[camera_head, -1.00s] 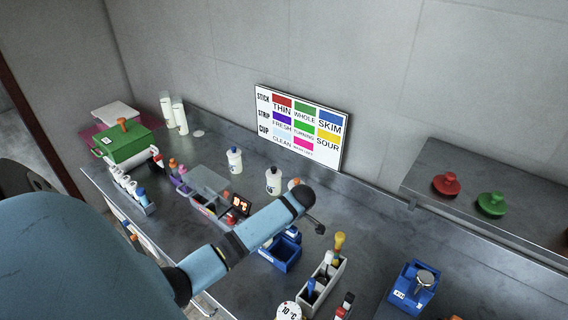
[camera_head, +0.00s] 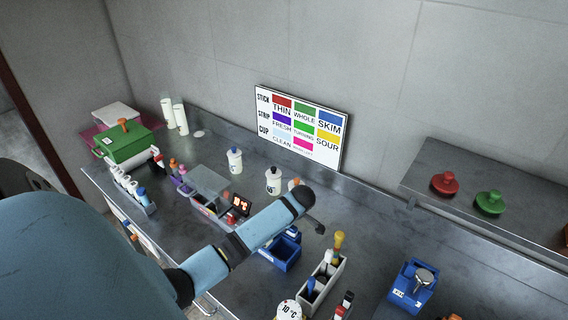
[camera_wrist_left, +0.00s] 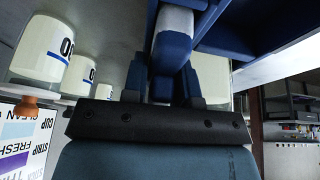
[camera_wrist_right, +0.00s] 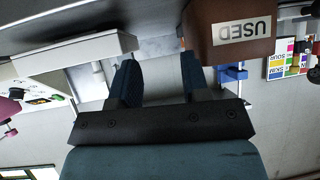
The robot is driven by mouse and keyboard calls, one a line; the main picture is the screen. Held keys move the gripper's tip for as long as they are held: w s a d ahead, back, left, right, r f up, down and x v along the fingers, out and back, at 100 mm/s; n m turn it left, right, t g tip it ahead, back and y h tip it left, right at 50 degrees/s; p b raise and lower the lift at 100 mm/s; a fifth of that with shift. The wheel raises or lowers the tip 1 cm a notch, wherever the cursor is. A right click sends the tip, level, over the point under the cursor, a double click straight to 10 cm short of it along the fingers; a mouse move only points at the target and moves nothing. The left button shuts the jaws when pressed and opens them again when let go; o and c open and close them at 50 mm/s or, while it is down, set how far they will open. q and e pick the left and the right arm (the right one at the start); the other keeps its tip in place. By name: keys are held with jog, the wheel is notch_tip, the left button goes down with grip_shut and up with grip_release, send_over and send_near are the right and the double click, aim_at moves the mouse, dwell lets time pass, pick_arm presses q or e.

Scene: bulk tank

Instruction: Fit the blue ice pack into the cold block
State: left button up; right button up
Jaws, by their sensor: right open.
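My left arm crosses the head view from the lower left. Its wrist end hides the fingertips there. In the left wrist view my left gripper (camera_wrist_left: 164,82) has its fingers on both sides of a narrow blue piece with a pale top, which looks like the ice pack (camera_wrist_left: 170,55), and appears shut on it. An open blue box (camera_head: 284,257), which looks like the cold block, stands on the bench just below the wrist; blue walls (camera_wrist_left: 240,28) show close beside the held piece in the left wrist view. My right gripper (camera_wrist_right: 155,85) is open and empty.
A grey caddy of sticks (camera_head: 325,285) stands right of the blue box. Another blue box (camera_head: 412,287) is farther right. White bottles (camera_head: 273,181) and a grey tray (camera_head: 208,207) stand behind and left. A brown box marked USED (camera_wrist_right: 232,28) is near my right gripper.

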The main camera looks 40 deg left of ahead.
pick_arm(q)
jog(key=shift+s+d+f, duration=0.3)
jog(key=shift+s+f, duration=0.1)
jog(key=shift+f, duration=0.25)
jog(key=shift+r, duration=0.25)
jog(key=a+v, duration=0.1)
jog(key=v, duration=1.1)
jog(key=shift+w+d+r, duration=0.15)
jog(key=shift+w+r, duration=0.2)
jog(key=shift+r, duration=0.2)
